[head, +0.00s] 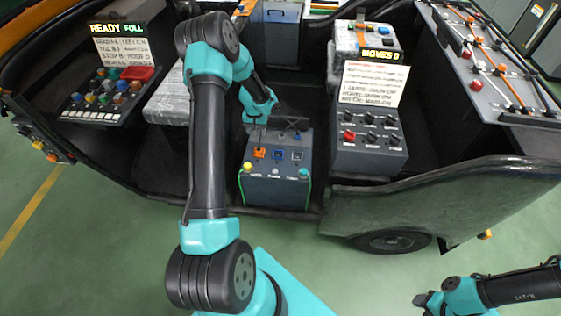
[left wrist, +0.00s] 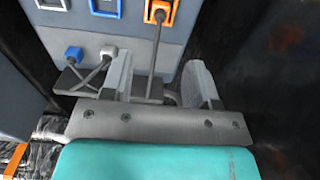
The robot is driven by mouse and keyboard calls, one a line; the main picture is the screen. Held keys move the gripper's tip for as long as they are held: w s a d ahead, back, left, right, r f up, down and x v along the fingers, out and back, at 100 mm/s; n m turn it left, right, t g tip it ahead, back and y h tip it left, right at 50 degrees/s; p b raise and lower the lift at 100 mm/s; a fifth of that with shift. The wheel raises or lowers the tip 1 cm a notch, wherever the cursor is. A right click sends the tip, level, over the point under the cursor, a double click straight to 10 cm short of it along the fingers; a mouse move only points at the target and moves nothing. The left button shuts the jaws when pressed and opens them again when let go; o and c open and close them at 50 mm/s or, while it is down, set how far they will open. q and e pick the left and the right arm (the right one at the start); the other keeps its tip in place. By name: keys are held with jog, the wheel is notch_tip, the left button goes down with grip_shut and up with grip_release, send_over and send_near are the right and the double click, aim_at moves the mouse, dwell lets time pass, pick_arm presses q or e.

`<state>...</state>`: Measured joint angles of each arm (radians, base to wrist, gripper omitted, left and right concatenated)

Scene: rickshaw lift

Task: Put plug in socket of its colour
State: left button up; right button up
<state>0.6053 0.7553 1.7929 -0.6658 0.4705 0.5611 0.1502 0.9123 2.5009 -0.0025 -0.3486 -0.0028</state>
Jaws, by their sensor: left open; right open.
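The socket box (head: 272,188) stands on the vehicle floor with orange, blue and pale sockets on top. An orange plug (left wrist: 160,12) sits at the orange socket (head: 259,153), its dark cable running back between my left fingers. The blue socket (head: 278,155) and pale socket (head: 297,155) look empty. A blue plug (left wrist: 73,54) and a grey plug (left wrist: 108,51) rest on a dark holder beside the box. My left gripper (left wrist: 156,68) is open around the orange plug's cable, fingers apart from the plug. My right gripper (head: 428,301) is open and empty at the lower right.
A button console (head: 105,95) is at the left, and a knob box (head: 368,147) with a sign stands right of the socket box. A lever panel (head: 497,65) is at the far right. The vehicle's side wall (head: 440,195) rises between my right gripper and the boxes.

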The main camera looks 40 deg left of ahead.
pick_arm(q)
jog(key=s+d+f+m+h, duration=0.1)
jog(key=d+f, duration=0.1)
jog(key=d, duration=0.8)
jog(key=s+d+f+m+h, duration=0.1)
jog(key=d+f+h, duration=0.15)
jog(key=d, duration=0.75)
jog(key=s+d+m, duration=0.3)
jog(key=s+d, duration=1)
jog(key=d, duration=0.5)
jog(key=shift+d+f+t, duration=0.15)
jog(key=shift+f+t, duration=0.05)
jog(key=shift+t, duration=0.2)
jog(key=shift+s, duration=0.15)
